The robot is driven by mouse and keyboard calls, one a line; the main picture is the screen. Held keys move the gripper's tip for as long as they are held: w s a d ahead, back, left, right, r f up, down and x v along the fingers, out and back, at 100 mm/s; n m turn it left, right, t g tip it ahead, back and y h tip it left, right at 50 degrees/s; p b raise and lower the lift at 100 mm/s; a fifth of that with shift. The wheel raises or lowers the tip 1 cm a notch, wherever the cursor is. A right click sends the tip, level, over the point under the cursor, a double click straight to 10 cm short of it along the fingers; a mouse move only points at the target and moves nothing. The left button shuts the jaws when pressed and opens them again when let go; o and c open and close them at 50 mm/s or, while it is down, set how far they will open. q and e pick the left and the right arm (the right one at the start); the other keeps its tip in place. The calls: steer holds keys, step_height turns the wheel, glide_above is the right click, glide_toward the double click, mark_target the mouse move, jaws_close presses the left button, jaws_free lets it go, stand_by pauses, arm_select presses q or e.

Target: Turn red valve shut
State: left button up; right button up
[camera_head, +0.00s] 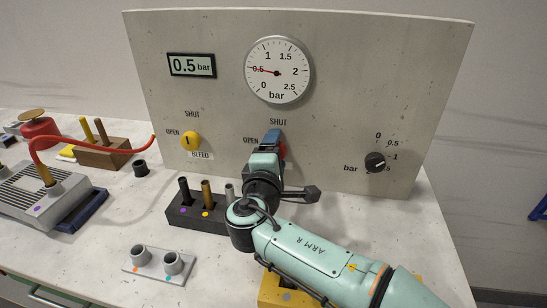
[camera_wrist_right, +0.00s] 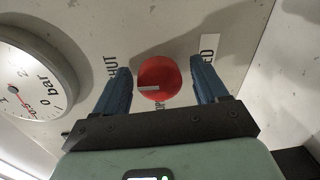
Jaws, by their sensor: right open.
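The red valve (camera_wrist_right: 160,74) is a round knob on the upright grey panel. In the right wrist view it sits between the two blue fingers of my open right gripper (camera_wrist_right: 158,70), with a visible gap on each side. A pale mark lies on its lower left part. SHUT is printed to its left in that view, and a partly hidden word below it. In the head view my right gripper (camera_head: 274,137) covers most of the red valve (camera_head: 284,151), and only a red edge shows, below SHUT and right of OPEN. My left gripper is out of view.
The panel holds a gauge (camera_head: 277,70) near 0.5 bar, a 0.5 bar display (camera_head: 191,65), a yellow bleed knob (camera_head: 190,140) and a black bar knob (camera_head: 375,162). A dark block with pegs (camera_head: 190,215) stands beside my right arm. A grey two-cup holder (camera_head: 158,262) lies in front.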

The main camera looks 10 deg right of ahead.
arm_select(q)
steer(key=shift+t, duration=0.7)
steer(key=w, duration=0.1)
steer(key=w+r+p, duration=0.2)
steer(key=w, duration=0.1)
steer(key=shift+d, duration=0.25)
arm_select(e)
steer(key=f+v, duration=0.1)
steer(key=v, duration=1.2)
steer(key=shift+s+r, duration=0.2)
steer(key=shift+r, duration=0.3)
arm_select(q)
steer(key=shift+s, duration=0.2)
